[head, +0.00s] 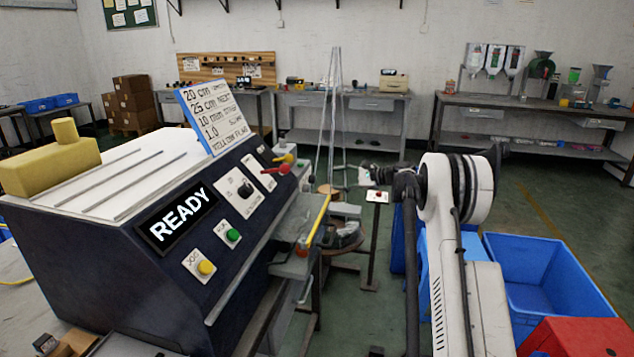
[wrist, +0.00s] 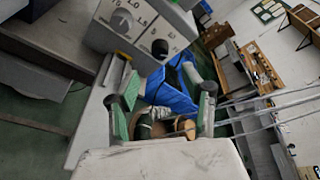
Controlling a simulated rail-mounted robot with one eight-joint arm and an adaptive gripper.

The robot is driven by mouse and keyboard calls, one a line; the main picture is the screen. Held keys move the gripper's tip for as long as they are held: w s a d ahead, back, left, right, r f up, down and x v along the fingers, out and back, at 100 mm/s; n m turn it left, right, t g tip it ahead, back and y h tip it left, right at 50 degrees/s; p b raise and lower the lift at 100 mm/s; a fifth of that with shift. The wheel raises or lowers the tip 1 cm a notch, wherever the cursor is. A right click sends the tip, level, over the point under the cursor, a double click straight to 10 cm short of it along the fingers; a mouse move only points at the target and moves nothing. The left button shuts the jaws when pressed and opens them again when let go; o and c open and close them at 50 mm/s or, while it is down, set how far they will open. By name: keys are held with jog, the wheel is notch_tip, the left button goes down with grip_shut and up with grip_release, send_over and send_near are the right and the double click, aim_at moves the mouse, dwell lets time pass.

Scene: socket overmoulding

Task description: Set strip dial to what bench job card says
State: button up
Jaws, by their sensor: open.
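A job card (head: 215,120) leans on top of the dark machine in the head view. Its handwritten lines seem to include 20 cm, 25 cm, 10 mm and 1.0; the third line looks like "10 mm strip". A black dial (head: 243,188) sits on a white plate on the sloped front; its setting is too small to read. My gripper (head: 367,175) is to the right of the machine, apart from it. In the wrist view my gripper (wrist: 167,92) is open, green pads apart and empty. Beyond its fingertips are a grey dial (wrist: 122,21) and a black knob (wrist: 160,48). I cannot tell which is the strip dial.
The machine's display (head: 178,218) reads READY. A green button (head: 233,235), a yellow button (head: 206,267) and a red-handled lever (head: 272,170) are near the dial. A yellow block (head: 50,160) lies on top. Blue bins (head: 545,285) and a red box (head: 580,338) stand at right.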

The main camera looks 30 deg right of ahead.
aim_at(315, 179)
jog(key=b+x, duration=0.1)
jog(key=x, duration=0.8)
grip_shut()
jog(key=shift+n, duration=0.4)
jog(key=n+t+b, duration=0.1)
jog(key=n, duration=0.2)
jog(key=n+t+b, duration=0.1)
jog(key=n, duration=0.2)
jog(key=n+t+b, duration=0.1)
jog(key=n, duration=0.2)
jog(key=shift+s+a+f, duration=0.1)
jog(key=shift+f, duration=0.2)
jog(key=shift+n+t, duration=0.3)
